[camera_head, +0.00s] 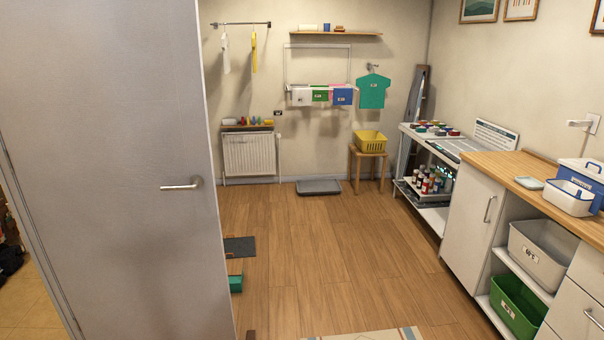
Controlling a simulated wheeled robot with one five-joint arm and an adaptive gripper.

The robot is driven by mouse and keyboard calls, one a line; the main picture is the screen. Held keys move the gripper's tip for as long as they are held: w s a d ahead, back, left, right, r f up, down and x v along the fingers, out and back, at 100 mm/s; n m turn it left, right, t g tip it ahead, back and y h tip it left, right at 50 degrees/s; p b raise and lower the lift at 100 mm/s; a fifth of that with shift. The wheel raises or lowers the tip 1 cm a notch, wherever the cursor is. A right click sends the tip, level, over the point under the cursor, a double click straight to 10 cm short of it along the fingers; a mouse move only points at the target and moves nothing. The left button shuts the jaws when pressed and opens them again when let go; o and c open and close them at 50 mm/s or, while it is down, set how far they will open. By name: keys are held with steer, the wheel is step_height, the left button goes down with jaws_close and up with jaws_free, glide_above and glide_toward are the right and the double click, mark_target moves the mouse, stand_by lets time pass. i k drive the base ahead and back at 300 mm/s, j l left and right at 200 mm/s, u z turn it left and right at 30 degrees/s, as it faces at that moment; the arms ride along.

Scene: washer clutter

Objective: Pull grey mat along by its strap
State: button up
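A dark grey mat (241,246) lies flat on the wooden floor, just right of the edge of a large grey door. The door hides part of its left side. I cannot make out a strap on it. A second grey, flat thing (319,187) with a raised rim lies on the floor at the back wall; it looks like a shallow tray. My gripper is not in view.
The grey door (120,170) fills the left. A green thing (236,283) lies by its edge. A patterned rug (375,335) is at the bottom. A stool (369,160) bears a yellow basket (370,141). Cabinets (468,215) line the right. The middle floor is clear.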

mark_target(244, 247)
steer(key=i, duration=1.2)
steer(key=i+u, duration=0.1)
steer(key=i, duration=1.05)
steer(key=i+l, duration=0.2)
steer(key=i, duration=1)
steer(key=i+u, duration=0.75)
steer(key=u, duration=0.2)
steer(key=i+l+u, duration=0.25)
steer(key=u, duration=0.2)
steer(key=i+l+u, duration=0.6)
steer(key=u, duration=0.35)
steer(key=i+l+u, duration=0.15)
steer(key=u, duration=0.35)
steer(key=l+u, duration=0.35)
steer(key=u, duration=0.15)
steer(key=i+l+u, duration=0.1)
steer(key=l+u, duration=0.2)
steer(key=u, duration=0.2)
steer(key=i+l+u, duration=0.1)
steer(key=l+u, duration=0.6)
steer(key=u, duration=0.15)
steer(key=l+u, duration=0.8)
steer(key=k+j, duration=0.05)
steer(key=j, duration=0.05)
